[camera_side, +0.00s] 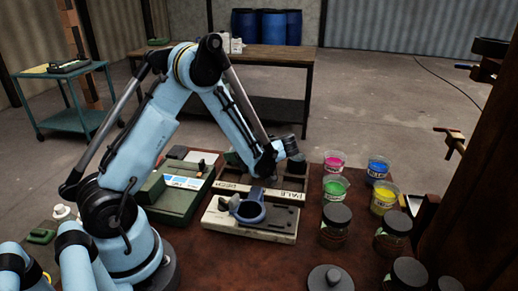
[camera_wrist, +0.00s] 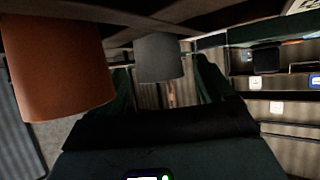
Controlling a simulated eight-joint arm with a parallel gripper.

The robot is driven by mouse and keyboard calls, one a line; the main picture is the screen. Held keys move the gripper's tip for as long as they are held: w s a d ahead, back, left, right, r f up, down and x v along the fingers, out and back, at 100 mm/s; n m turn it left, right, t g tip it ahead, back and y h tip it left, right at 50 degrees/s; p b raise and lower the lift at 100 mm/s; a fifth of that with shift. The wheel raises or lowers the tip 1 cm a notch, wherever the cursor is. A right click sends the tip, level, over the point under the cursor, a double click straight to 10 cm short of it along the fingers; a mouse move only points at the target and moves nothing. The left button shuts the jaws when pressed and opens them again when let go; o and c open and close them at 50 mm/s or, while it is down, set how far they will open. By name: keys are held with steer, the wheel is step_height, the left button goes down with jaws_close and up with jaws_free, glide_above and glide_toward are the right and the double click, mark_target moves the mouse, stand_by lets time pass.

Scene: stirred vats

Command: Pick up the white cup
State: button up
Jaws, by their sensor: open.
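My gripper (camera_side: 270,166) is low over the back of a dark divided tray (camera_side: 291,196) marked "PALE" and "RICH" in the side view. It is open, but its fingertips are small and dark there. In the wrist view, a pale grey cup-like cylinder (camera_wrist: 160,58) hangs from the top of the picture, right of an orange-brown one (camera_wrist: 58,68). The grey one may be the white cup in shadow; I cannot tell for sure. Nothing is visibly held. No cup inside the tray shows clearly in the side view, where my arm covers part of it.
Paint cups in pink (camera_side: 334,161), blue (camera_side: 377,168), green (camera_side: 335,188) and yellow (camera_side: 383,197) stand right of the tray. Dark lidded jars (camera_side: 335,226) stand nearer. A blue ring clamp (camera_side: 248,210) is in front of the tray; a green machine (camera_side: 176,190) is left.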

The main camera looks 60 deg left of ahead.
steer(key=shift+a+f, duration=0.1)
steer(key=shift+a, duration=0.05)
steer(key=c, duration=1.1)
steer(key=shift+r, duration=0.2)
